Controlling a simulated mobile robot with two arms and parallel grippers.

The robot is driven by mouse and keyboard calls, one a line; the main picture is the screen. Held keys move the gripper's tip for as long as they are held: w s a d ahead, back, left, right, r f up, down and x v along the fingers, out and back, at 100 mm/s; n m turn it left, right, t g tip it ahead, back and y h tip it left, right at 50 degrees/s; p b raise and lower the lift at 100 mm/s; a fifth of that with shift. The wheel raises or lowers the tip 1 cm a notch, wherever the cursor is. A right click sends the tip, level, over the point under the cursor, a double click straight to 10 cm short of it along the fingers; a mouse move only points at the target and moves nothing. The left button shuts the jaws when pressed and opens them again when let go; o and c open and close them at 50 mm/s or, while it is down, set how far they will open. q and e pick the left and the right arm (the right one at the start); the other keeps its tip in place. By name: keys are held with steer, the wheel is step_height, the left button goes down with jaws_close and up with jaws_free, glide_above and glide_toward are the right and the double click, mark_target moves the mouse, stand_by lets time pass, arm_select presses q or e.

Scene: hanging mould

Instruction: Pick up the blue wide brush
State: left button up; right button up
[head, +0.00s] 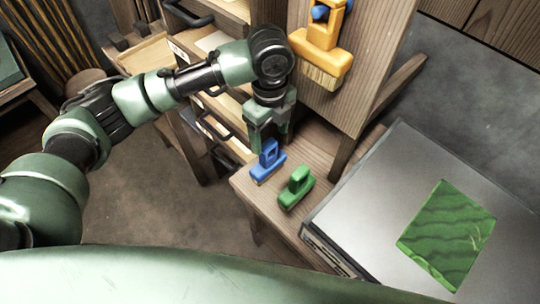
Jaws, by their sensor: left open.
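The blue brush (266,165) stands on a wooden ledge, its upright handle pointing up and pale bristles showing at its lower left edge. My left gripper (268,141) points down over it, open, with its fingers around or just above the top of the handle. I cannot tell whether they touch it. A green brush (296,188) of similar shape stands just right and nearer on the same ledge (318,150). My right gripper is not in view.
A large yellow brush (322,55) hangs from a blue peg on a wooden panel (375,60) behind. A grey metal box top (375,185) with a green patterned sheet (447,235) lies to the right. Open drawers (207,128) stand behind my left arm.

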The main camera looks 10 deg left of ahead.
mark_target(268, 151)
arm_select(q)
steer(key=shift+s+a+f, duration=0.1)
steer(key=shift+s+f, duration=0.3)
steer(key=shift+f, duration=0.45)
step_height(268, 151, down, 5)
steer(key=shift+r+p, duration=0.2)
steer(key=shift+p, duration=0.6)
steer(key=shift+c, duration=0.3)
jaws_close()
